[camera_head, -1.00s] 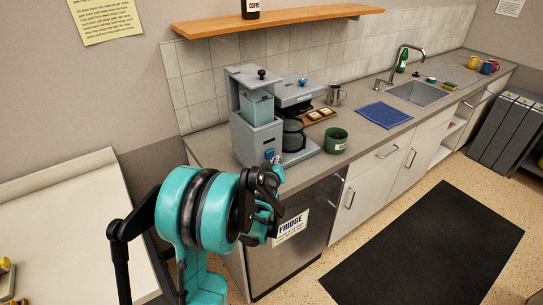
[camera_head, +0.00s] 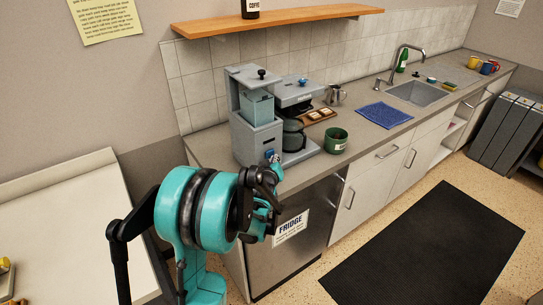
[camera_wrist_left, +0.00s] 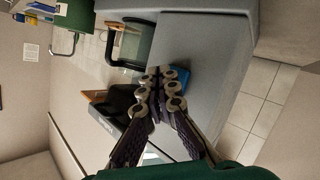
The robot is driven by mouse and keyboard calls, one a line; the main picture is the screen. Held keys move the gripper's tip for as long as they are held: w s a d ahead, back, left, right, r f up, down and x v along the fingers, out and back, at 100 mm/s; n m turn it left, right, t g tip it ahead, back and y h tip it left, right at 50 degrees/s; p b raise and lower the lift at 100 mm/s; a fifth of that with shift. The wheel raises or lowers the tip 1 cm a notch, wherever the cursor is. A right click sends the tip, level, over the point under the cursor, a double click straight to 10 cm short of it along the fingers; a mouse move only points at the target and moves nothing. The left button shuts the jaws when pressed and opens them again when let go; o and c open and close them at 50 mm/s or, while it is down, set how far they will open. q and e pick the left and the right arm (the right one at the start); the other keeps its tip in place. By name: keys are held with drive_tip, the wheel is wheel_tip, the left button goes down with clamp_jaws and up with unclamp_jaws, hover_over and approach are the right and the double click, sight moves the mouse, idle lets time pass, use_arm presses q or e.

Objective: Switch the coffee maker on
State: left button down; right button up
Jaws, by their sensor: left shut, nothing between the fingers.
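The grey coffee maker (camera_head: 256,136) stands on the counter at the left end, with a glass carafe (camera_head: 293,136) in its bay. A small blue switch (camera_head: 269,154) is low on its front housing. My left gripper (camera_head: 274,165) is shut and empty, with its fingertips right at the switch. In the left wrist view the closed fingertips (camera_wrist_left: 164,88) overlap the blue switch (camera_wrist_left: 184,76) and hide part of it. Whether they touch or press it I cannot tell. The carafe (camera_wrist_left: 131,47) shows beside them. My right gripper is out of view.
A green mug (camera_head: 336,141) stands on the counter just right of the coffee maker. A metal pitcher (camera_head: 336,95), a wooden tray (camera_head: 319,116) and a blue cloth (camera_head: 385,114) lie farther along. The fridge (camera_head: 294,240) is below the counter.

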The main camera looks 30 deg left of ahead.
use_arm(q)
drive_tip(key=shift+w+a, duration=0.2)
drive_tip(key=shift+a, duration=0.2)
idle(0.4)
drive_tip(key=shift+s+d, duration=0.35)
drive_tip(key=shift+d, duration=0.5)
drive_tip(key=s+d, duration=0.2)
drive_tip(key=d, duration=0.3)
drive_tip(key=shift+s+d+b, duration=0.2)
drive_tip(key=shift+d+b, duration=0.1)
drive_tip(key=shift+b, duration=0.15)
